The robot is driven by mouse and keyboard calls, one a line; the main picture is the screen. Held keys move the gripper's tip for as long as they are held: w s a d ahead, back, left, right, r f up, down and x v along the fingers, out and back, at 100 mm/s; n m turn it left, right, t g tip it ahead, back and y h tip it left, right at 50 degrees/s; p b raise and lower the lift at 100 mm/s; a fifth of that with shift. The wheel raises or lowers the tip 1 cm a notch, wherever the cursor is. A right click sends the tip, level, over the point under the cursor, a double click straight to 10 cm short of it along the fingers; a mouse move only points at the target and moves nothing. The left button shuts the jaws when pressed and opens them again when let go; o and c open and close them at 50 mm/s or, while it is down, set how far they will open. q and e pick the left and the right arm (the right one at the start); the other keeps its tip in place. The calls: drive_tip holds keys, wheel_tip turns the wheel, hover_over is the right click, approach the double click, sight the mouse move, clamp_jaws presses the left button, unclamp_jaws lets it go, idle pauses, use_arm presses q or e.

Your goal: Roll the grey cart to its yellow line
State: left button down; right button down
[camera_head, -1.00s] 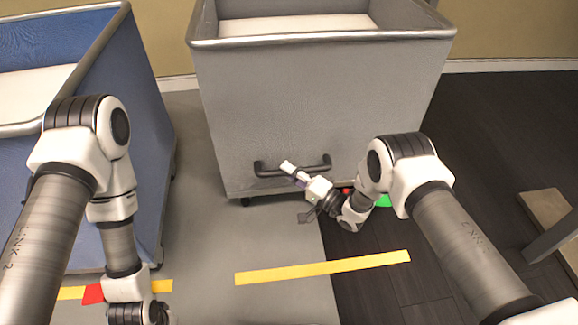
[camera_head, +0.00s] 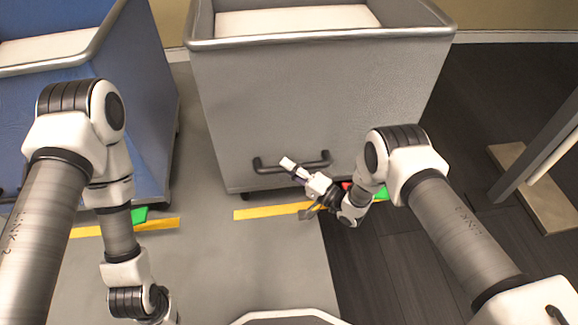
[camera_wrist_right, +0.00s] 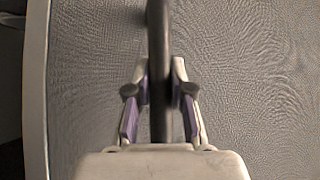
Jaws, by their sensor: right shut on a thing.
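The grey cart (camera_head: 320,110) stands in the middle of the head view, with a pale load inside. Its dark handle (camera_head: 318,164) is low on the near face. My right gripper (camera_head: 288,164) is shut on this handle; the right wrist view shows the dark bar (camera_wrist_right: 158,60) between the two fingers. A yellow line (camera_head: 268,211) lies on the floor just in front of the cart's near bottom edge, with a narrow floor gap visible at the left. My right wrist covers its right part. My left arm hangs at the left, its gripper out of view.
A blue cart (camera_head: 90,130) stands at the left, apart from the grey one, with another yellow line (camera_head: 165,223) and a green patch (camera_head: 139,215) by it. A rail stand's base (camera_head: 535,190) is at the right. Grey floor in front is clear.

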drive_tip(key=c, duration=1)
unclamp_jaws()
drive_tip(key=v, duration=1.2)
drive_tip(key=shift+r, duration=0.1)
